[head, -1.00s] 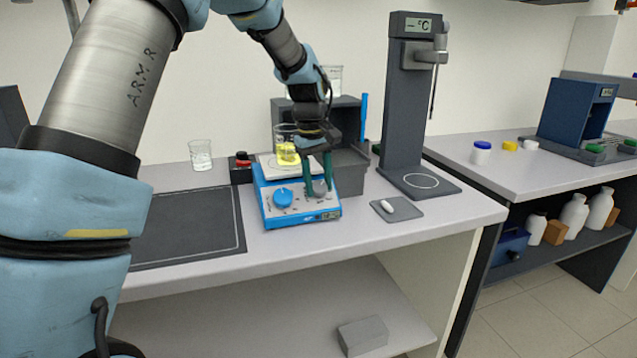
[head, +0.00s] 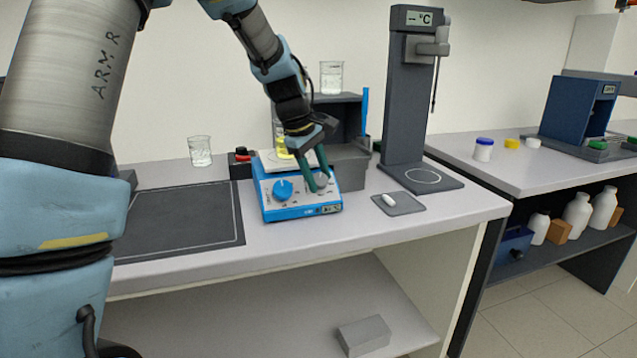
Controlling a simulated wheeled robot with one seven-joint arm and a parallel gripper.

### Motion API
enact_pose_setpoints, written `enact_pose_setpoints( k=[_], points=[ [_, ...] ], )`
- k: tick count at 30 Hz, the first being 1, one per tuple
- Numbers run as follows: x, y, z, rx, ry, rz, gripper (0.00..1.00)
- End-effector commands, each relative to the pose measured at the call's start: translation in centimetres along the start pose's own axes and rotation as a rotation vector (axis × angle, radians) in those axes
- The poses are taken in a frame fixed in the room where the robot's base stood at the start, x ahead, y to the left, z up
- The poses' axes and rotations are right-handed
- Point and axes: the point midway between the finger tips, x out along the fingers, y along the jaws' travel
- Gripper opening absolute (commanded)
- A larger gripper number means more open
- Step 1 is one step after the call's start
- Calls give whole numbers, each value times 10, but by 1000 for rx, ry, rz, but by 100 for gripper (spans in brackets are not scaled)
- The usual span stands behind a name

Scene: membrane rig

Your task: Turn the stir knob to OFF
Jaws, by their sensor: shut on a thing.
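The blue and white stirrer hotplate (head: 299,207) stands on the bench. Its front panel has a blue knob (head: 283,188) on the left and a grey knob (head: 321,182) on the right. The panel lettering is too small to read, so I cannot tell the setting. My gripper (head: 316,182) comes down from the upper left with its green fingers slanted. It is shut on the grey knob, which the fingers partly cover. A beaker with yellow liquid (head: 282,147) stands on the hotplate's top, partly hidden behind my gripper.
A small box with a red button (head: 242,160) and an empty beaker (head: 200,152) stand left of the hotplate. A grey stand with a display (head: 405,110) and a small pad (head: 407,206) are to the right. A dark mat (head: 180,225) lies clear on the left.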

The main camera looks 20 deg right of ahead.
Motion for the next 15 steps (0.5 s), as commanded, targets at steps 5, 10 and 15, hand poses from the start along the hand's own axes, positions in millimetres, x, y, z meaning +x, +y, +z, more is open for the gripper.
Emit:
enact_pose_setpoints(
  k=[5,10,15],
  points=[
    [3,-4,-2,-119,4,81,0],
    [2,-4,-1,-207,3,140,0],
    [2,-4,-1,-268,3,181,0]
  ],
)
